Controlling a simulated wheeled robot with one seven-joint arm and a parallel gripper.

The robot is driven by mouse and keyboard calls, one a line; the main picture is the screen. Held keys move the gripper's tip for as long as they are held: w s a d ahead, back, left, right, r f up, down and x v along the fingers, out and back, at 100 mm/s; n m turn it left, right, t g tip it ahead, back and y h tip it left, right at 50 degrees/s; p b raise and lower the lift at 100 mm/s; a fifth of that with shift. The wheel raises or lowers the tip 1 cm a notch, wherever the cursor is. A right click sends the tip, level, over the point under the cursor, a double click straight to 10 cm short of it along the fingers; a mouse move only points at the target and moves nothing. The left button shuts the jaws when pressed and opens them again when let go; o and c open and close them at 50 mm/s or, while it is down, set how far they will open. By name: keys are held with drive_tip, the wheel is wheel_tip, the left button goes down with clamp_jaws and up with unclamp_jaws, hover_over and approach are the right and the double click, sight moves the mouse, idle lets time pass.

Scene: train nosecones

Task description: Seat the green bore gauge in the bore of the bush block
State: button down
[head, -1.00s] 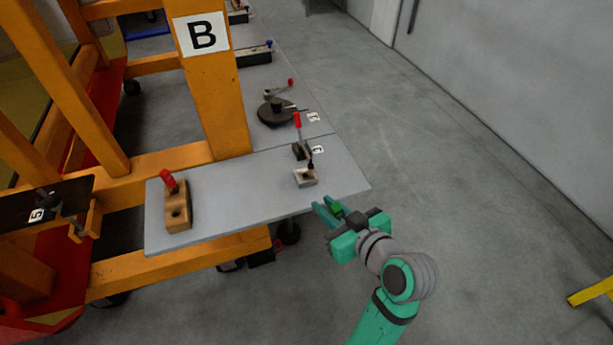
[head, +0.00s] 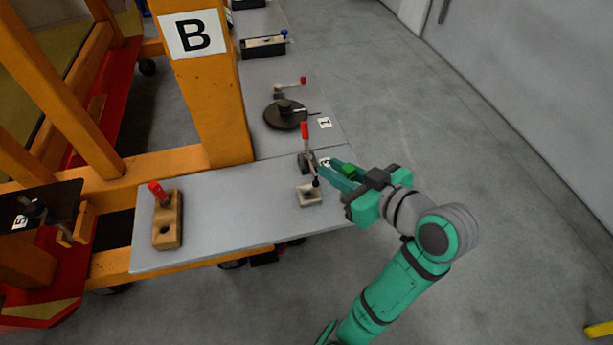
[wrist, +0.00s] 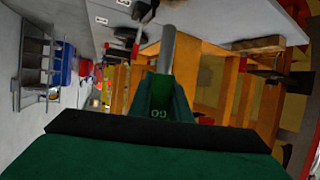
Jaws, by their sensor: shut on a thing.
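The green bore gauge (head: 348,169) is gripped in my gripper (head: 340,176). In the wrist view its green body (wrist: 158,112) is marked "GO" and its grey cylindrical plug (wrist: 168,48) sticks out beyond the jaws. A small pale grey block (head: 310,197), which looks like the bush block, sits on the grey table under a red-handled toggle clamp (head: 306,160). My gripper is just right of the block and clamp, near the table's right edge. Height over the table is hard to judge. The bore itself is not clearly visible.
A wooden block (head: 167,232) with an empty hole and a red-handled piece stands on the table (head: 235,220) at left. An orange post marked B (head: 200,90) rises behind. A dark round fixture (head: 286,115) sits farther back. The middle of the table is clear.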

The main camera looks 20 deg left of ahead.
drive_tip(key=w+a+f, duration=0.2)
drive_tip(key=a, duration=0.1)
drive_tip(key=w+a+f, duration=0.2)
drive_tip(key=a+f, duration=0.1)
drive_tip(key=w+a+f, duration=0.2)
drive_tip(key=a+f, duration=0.1)
drive_tip(key=shift+a+f, duration=0.1)
drive_tip(key=shift+a, duration=0.15)
drive_tip(key=shift+w+a+f, duration=0.1)
drive_tip(key=shift+a+f, duration=0.05)
drive_tip(key=shift+f, duration=1)
drive_tip(key=shift+a+f, duration=0.15)
drive_tip(key=shift+f, duration=1)
drive_tip(key=c, duration=1.9)
unclamp_jaws()
drive_tip(key=shift+f, duration=0.1)
drive_tip(key=shift+o, duration=1.3)
drive_tip(key=shift+r, duration=0.2)
drive_tip(key=shift+r, duration=0.1)
